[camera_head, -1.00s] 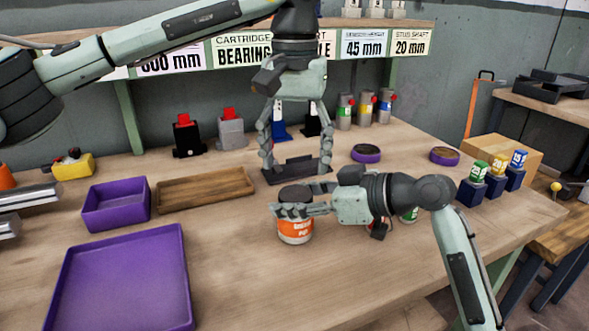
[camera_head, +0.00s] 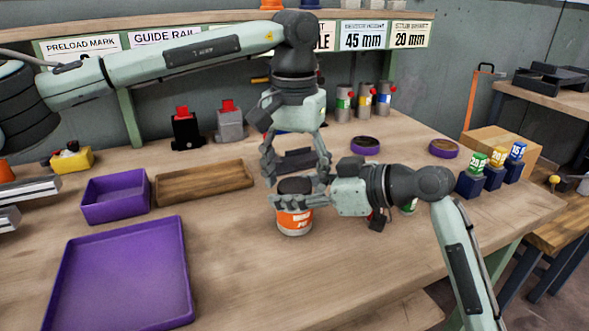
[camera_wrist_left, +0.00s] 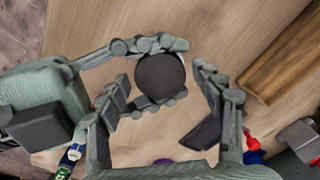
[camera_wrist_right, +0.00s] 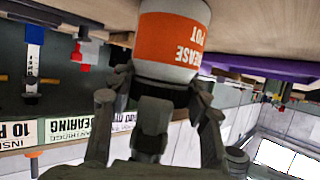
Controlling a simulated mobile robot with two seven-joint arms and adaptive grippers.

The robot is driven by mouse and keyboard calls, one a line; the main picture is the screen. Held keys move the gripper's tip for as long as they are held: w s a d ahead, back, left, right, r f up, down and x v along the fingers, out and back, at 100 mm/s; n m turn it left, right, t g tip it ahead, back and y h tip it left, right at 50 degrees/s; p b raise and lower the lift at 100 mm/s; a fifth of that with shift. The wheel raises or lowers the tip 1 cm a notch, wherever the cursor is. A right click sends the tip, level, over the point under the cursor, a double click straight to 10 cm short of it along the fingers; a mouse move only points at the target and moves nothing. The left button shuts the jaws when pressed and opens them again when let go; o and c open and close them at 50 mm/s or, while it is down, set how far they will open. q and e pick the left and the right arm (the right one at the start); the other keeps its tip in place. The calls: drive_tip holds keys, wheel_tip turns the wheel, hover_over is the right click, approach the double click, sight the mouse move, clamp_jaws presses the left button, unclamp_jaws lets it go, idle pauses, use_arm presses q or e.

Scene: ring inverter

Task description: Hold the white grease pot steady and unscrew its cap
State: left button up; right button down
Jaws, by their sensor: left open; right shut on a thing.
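The grease pot (camera_head: 294,222) is white with an orange label and stands upright on the bench in the head view. Its dark round cap (camera_head: 295,187) is on top; the cap also shows from above in the left wrist view (camera_wrist_left: 160,77). My right gripper (camera_head: 290,206) is shut on the pot's body from the right; the right wrist view shows the label of the pot (camera_wrist_right: 172,42) close up. My left gripper (camera_head: 297,176) points down just above and behind the cap, open. In the left wrist view its fingers stand apart with the cap between and beyond them.
A purple tray (camera_head: 72,318) and a purple bin (camera_head: 116,200) lie at the left, with a wooden tray (camera_head: 205,186) beside them. Purple-rimmed round dishes (camera_head: 365,146) and small bottles on blue blocks stand at the right. The bench front is clear.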

use_arm(q)
drive_tip(key=shift+c, duration=0.5)
use_arm(e)
drive_tip(key=shift+f, duration=0.1)
use_arm(q)
drive_tip(key=c, duration=1)
drive_tip(key=o, duration=1.2)
drive_tip(key=shift+c, duration=0.2)
drive_tip(key=shift+r, duration=2.25)
use_arm(e)
drive_tip(key=c, duration=0.7)
unclamp_jaws()
